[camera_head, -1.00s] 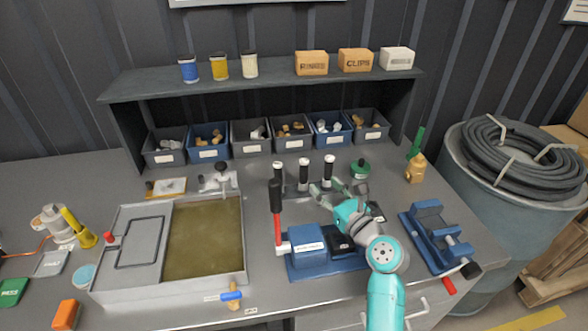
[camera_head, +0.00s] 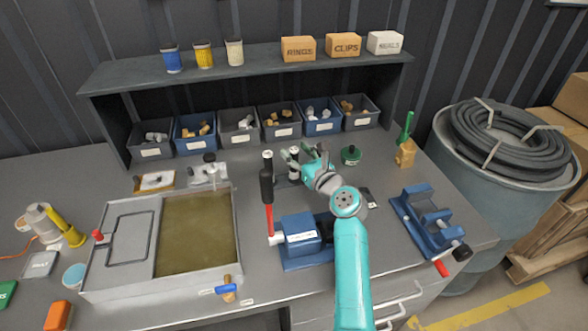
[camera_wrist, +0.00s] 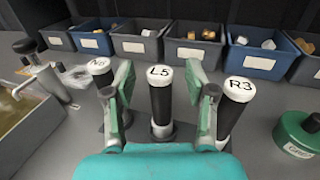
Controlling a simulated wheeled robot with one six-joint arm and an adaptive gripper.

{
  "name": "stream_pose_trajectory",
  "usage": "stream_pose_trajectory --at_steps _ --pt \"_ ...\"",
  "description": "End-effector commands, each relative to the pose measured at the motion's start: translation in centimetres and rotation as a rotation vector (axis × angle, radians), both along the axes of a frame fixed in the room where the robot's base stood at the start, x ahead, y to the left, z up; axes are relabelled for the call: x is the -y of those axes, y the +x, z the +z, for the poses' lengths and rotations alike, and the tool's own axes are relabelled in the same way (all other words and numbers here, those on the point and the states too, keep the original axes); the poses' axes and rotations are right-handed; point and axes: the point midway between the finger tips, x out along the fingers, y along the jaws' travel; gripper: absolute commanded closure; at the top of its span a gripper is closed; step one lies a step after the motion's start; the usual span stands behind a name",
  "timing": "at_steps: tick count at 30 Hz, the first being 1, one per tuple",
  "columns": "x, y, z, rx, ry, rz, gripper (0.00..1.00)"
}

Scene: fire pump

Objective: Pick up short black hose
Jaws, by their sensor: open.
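Several black hoses with white labelled tops stand upright in a row. In the wrist view, the middle hose marked L5 (camera_wrist: 161,104) stands between the fingers of my gripper (camera_wrist: 160,86), which is open around it. The hose marked R3 (camera_wrist: 231,107) is right of the fingers, and another hose (camera_wrist: 103,78) with a partly hidden label is left of them. In the head view, my gripper (camera_head: 303,158) is at the row, beside the left hose (camera_head: 268,165) and hiding the right one. I cannot tell which hose is the short one.
Labelled bins (camera_head: 240,127) line the back under a shelf (camera_head: 250,63). A red-handled blue vise (camera_head: 300,237) stands in front. A murky tank (camera_head: 195,235) is left. A large hose coil (camera_head: 510,140) lies on a barrel.

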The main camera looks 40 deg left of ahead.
Motion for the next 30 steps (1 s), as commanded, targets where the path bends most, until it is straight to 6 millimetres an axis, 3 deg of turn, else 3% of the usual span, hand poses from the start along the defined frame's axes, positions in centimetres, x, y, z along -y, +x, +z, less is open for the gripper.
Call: stream_pose_trajectory --at_steps 4,12,19,30 --pt "-1.16 0.47 -0.06 0.0 -0.001 0.001 0.44" --pt "-1.31 0.53 -0.09 0.0 -0.001 0.0 0.44" --pt "-1.3 0.53 -0.08 0.0 -0.001 0.0 1.0" --pt "-1.31 0.53 0.09 0.0 0.0 0.0 1.0"
